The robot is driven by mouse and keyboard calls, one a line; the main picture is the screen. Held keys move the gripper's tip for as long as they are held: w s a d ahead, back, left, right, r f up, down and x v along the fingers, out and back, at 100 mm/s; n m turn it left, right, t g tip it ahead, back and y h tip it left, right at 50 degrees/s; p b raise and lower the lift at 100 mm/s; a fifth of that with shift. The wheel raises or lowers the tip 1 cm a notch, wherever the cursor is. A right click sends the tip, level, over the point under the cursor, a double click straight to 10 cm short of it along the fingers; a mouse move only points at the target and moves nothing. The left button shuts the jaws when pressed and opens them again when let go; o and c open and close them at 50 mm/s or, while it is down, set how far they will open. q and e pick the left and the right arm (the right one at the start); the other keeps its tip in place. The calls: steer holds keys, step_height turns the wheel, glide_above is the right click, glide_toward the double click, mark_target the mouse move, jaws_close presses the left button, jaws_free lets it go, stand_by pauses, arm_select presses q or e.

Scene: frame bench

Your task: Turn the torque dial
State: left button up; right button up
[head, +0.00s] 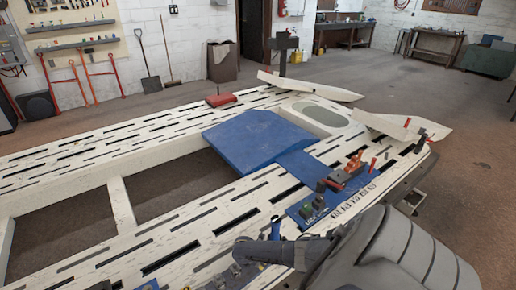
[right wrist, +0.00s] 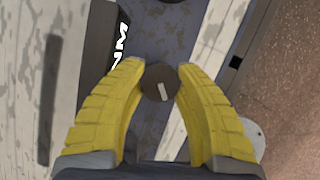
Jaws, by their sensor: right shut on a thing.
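The torque dial (right wrist: 160,82) is a small round dark knob with a short white mark, slightly tilted, in the right wrist view. My right gripper (right wrist: 159,69) has its two yellow fingers on either side of the knob, shut on it near the fingertips. In the head view my grey right arm (head: 400,250) comes in from the lower right over the near edge of the bench. Its fingers and the dial cannot be made out there. My left gripper is not in view.
A dark block with white letters (right wrist: 118,45) stands beside the dial. A blue control plate (head: 335,195) with an orange-red lever device (head: 352,168) lies on the slotted white frame bench (head: 130,215). A blue ramp plate (head: 258,138) sits mid-bench. Open floor lies at right.

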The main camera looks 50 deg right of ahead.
steer(key=shift+d+m, duration=0.1)
steer(key=shift+m, duration=0.5)
steer(key=shift+s+g, duration=0.1)
steer(key=shift+g, duration=0.2)
steer(key=o, duration=1.3)
steer(key=shift+r, duration=0.2)
steer(key=shift+w+a+r, duration=0.25)
steer(key=shift+a+r, duration=0.25)
steer(key=shift+r, duration=0.3)
steer(key=shift+s+v, duration=0.1)
steer(key=shift+v, duration=1.3)
steer(key=shift+s+v, duration=0.15)
steer(key=shift+v, duration=1.25)
steer(key=shift+d+r, duration=0.1)
